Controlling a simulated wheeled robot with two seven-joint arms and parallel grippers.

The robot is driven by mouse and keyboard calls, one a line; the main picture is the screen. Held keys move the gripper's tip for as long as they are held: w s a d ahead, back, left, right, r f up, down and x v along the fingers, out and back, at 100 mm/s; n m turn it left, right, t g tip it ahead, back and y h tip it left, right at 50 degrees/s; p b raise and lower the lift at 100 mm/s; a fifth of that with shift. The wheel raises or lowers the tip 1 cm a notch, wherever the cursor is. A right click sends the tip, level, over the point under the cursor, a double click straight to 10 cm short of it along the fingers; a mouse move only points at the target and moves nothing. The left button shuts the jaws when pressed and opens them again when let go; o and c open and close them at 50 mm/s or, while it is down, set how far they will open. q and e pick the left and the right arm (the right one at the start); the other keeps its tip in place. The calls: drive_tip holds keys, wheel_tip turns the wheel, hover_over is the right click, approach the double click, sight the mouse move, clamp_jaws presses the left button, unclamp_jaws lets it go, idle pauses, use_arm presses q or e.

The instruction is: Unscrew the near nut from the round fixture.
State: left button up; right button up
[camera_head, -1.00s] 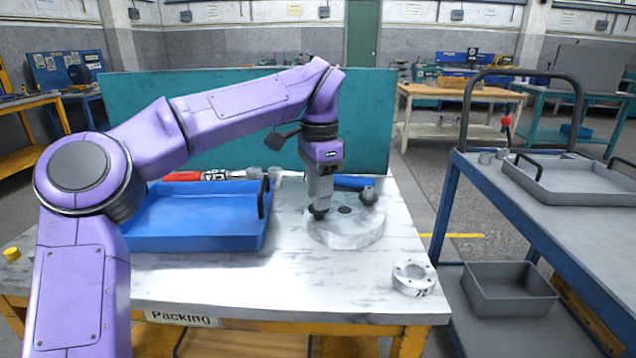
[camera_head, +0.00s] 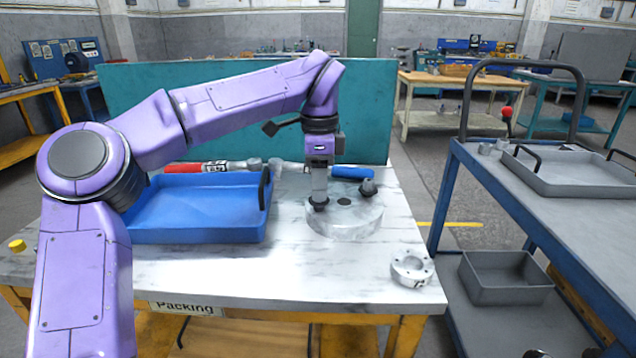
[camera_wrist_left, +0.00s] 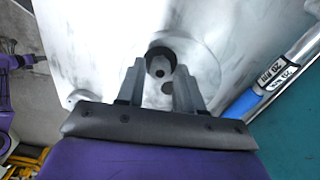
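The round fixture (camera_head: 345,222) is a pale disc on the marbled table with a dark hole in its middle. My left gripper (camera_head: 320,200) points straight down at a dark nut (camera_head: 320,206) on the disc's left side. In the left wrist view this nut (camera_wrist_left: 160,62) lies between the tips of my left gripper (camera_wrist_left: 159,68), one finger on each side. I cannot tell whether the fingers touch it. A second grey nut (camera_head: 369,187) stands on the disc's far right side and is hidden in the wrist view. My right gripper is not in view.
A blue tray (camera_head: 195,236) stands left of the fixture. A loose flanged ring (camera_head: 412,268) lies near the table's right front corner. A red-handled tool (camera_head: 200,168) and a blue handle (camera_head: 353,173) lie behind.

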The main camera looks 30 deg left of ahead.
use_arm(q)
clamp_jaws()
drive_tip(key=shift+f+n+b, duration=0.2)
drive_tip(key=shift+n+b, duration=0.1)
drive_tip(key=shift+b, duration=0.2)
drive_tip(key=shift+n+b, duration=0.8)
drive_tip(key=shift+b, duration=0.1)
unclamp_jaws()
drive_tip(key=shift+r, duration=0.2)
drive_tip(key=shift+r+m+p, duration=0.2)
drive_tip(key=shift+m+p, duration=0.3)
drive_tip(key=shift+m, duration=0.6)
drive_tip(key=shift+f, duration=0.15)
